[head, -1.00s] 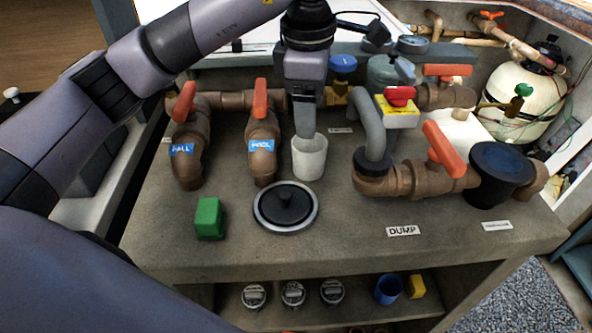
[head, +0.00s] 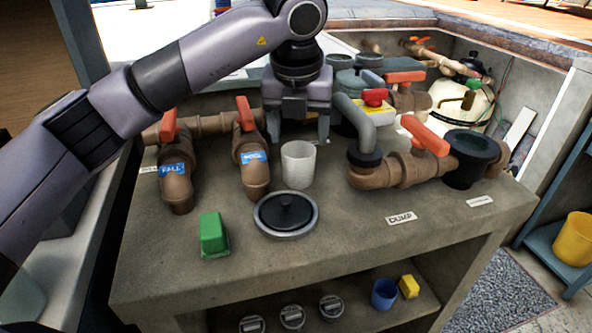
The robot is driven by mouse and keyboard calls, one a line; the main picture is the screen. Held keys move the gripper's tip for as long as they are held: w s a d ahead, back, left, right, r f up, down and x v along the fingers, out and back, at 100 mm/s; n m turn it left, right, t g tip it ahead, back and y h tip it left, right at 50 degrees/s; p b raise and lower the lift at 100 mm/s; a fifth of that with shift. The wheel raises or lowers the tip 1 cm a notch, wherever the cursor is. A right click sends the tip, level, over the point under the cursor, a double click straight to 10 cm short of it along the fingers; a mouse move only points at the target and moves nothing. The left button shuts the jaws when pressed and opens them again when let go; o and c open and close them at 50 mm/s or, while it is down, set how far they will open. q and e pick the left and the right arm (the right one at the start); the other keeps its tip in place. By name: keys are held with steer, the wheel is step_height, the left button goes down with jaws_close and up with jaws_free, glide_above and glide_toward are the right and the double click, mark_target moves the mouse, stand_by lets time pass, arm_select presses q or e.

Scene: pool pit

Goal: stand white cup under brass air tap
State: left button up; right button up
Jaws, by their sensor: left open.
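The white cup (head: 298,165) stands upright on the grey bench top, between the blue-labelled pipe (head: 253,165) and the grey hose bend (head: 357,128). My left gripper (head: 298,132) is just behind the cup, with its two fingers spread apart and pointing down. It is open and holds nothing. The cup is in front of it and apart from the fingers as far as I can see. My right gripper is not in view.
A round black-and-grey lid (head: 285,214) and a green block (head: 213,235) lie in front of the cup.

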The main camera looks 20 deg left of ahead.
mark_target(298, 153)
arm_select(q)
steer(key=x, duration=0.6)
steer(key=shift+s+a, duration=0.1)
steer(key=shift+s, duration=0.15)
steer(key=c, duration=0.7)
steer(key=shift+r, duration=0.1)
steer(key=shift+c, duration=0.2)
